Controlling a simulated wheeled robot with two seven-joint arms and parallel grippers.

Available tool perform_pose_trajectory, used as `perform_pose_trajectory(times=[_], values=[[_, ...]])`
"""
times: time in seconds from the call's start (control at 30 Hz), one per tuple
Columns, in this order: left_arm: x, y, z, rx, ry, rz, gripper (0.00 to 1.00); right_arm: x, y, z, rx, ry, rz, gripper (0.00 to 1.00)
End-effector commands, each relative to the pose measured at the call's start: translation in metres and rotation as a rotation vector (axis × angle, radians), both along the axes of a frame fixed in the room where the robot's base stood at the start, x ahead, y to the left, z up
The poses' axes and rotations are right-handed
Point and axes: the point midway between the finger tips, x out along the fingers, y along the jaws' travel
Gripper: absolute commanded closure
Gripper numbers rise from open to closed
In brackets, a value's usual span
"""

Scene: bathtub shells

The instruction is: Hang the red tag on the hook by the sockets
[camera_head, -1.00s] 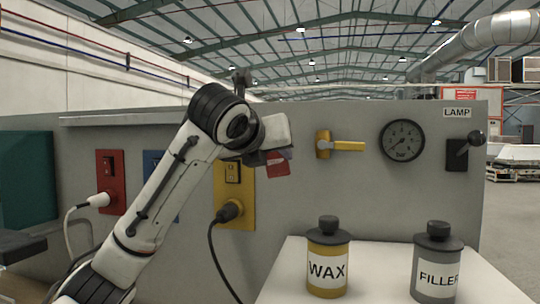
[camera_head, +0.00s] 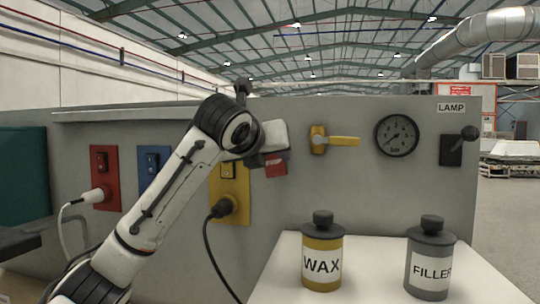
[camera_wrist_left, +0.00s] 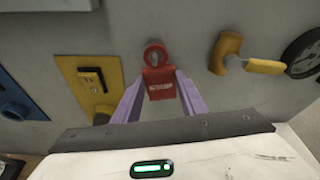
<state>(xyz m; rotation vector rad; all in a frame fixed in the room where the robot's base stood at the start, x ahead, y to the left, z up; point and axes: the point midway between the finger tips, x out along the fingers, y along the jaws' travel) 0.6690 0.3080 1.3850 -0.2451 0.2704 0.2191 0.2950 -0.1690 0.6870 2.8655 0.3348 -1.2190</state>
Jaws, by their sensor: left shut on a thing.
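The red tag (camera_wrist_left: 160,84) has a ring at its top and a pale printed strip. In the left wrist view it stands upright between the purple fingers of my left gripper (camera_wrist_left: 158,80), which is shut on it. My right gripper is out of view.
Red (camera_head: 106,165) and blue (camera_head: 153,161) socket plates are on the panel's left. A yellow lever (camera_head: 343,141), a gauge (camera_head: 397,135) and a lamp switch (camera_head: 452,150) are to the right. WAX (camera_head: 322,245) and FILLER (camera_head: 431,245) bottles stand on a white surface.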

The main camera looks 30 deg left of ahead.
Motion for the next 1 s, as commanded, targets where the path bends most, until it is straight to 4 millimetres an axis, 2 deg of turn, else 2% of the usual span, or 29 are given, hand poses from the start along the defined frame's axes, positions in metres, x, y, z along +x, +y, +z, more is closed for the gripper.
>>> perform_pose_trajectory(times=[0.4, 0.43, 0.53, 0.57, 0.87, 1.0], values=[[0.0, 0.0, 0.0, 0.0, 0.0, 0.0, 0.84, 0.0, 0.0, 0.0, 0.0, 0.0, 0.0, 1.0], [0.0, 0.0, 0.0, 0.0, 0.0, 0.0, 0.58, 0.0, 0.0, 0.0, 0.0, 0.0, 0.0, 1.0], [0.0, 0.0, 0.0, 0.001, 0.0, 0.0, 0.42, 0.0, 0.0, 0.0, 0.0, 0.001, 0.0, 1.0], [0.0, 0.0, 0.0, 0.001, 0.0, 0.0, 0.4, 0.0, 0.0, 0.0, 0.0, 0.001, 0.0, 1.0], [-0.002, 0.0, 0.0, 0.001, 0.0, 0.0, 0.4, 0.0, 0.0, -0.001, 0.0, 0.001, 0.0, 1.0], [-0.014, -0.003, 0.004, 0.002, -0.004, 0.0, 0.4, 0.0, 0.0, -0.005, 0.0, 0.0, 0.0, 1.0]])
